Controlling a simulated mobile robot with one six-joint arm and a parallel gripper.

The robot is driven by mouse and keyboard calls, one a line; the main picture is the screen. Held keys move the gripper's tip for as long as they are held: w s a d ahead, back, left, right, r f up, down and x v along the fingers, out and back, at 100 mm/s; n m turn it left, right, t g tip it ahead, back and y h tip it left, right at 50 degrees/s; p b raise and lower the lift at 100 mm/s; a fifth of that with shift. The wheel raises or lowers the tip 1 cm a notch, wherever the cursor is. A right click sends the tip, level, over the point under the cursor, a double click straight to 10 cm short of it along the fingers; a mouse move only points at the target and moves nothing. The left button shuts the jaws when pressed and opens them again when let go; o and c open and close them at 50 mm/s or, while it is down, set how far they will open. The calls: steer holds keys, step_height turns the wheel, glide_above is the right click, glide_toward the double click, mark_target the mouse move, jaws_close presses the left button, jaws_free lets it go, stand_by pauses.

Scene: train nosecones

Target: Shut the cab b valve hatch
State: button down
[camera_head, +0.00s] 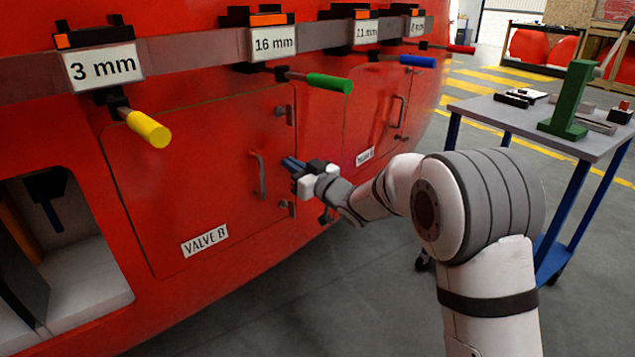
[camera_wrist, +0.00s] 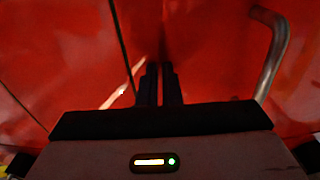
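The red valve B hatch (camera_head: 190,160) is in the left half of the head view, with a "VALVE B" label (camera_head: 205,240) low on it and a grey bar handle (camera_head: 259,175) near its right edge. It looks about flush with the red nosecone; I cannot tell whether a small gap is left. My gripper (camera_head: 290,163) is just right of that handle, by the hatch's right edge. In the wrist view, its dark fingers (camera_wrist: 161,85) are together with nothing seen between them, facing red panel. A bar handle (camera_wrist: 275,50) is to their right, apart from them, and a dark seam (camera_wrist: 122,45) to their left.
A second labelled hatch (camera_head: 375,120) is to the right. A rail above carries yellow (camera_head: 148,128), green (camera_head: 325,82) and blue (camera_head: 415,61) handled tools. An open recess (camera_head: 85,280) is at lower left. A grey work table (camera_head: 500,115) stands at right, with clear floor between.

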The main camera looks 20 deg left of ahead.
steer(key=v, duration=1.4)
steer(key=w+d+r+m+t+h+p, duration=0.3)
steer(key=d+r+m+t+h+p, duration=0.15)
steer(key=d+r+h+p, duration=0.6)
steer(key=s+d+r+m+g+h+p, duration=0.1)
steer(key=s+d+r+m+h+p, duration=0.15)
steer(key=d, duration=0.45)
steer(key=s+d+r+m+g+h+p, duration=0.1)
steer(key=s+d+m+h+p, duration=0.15)
steer(key=d, duration=0.45)
steer(key=s+d+r+m+g+p, duration=0.1)
steer(key=s+d+g+p, duration=0.1)
steer(key=s, duration=0.6)
steer(key=s+d+r+m+g+h+p, duration=0.1)
steer(key=s+d+r+g+p, duration=0.1)
steer(key=s+p, duration=0.3)
steer(key=s+d+r+m+g+p, duration=0.1)
steer(key=s+d+r+g+p, duration=0.1)
steer(key=s, duration=0.9)
steer(key=shift+d+g+p, duration=0.75)
steer(key=shift+g+p, duration=0.1)
steer(key=shift+g, duration=0.4)
steer(key=shift+s+r+h, duration=0.1)
steer(key=shift+r+h, duration=0.05)
steer(key=shift+h, duration=0.1)
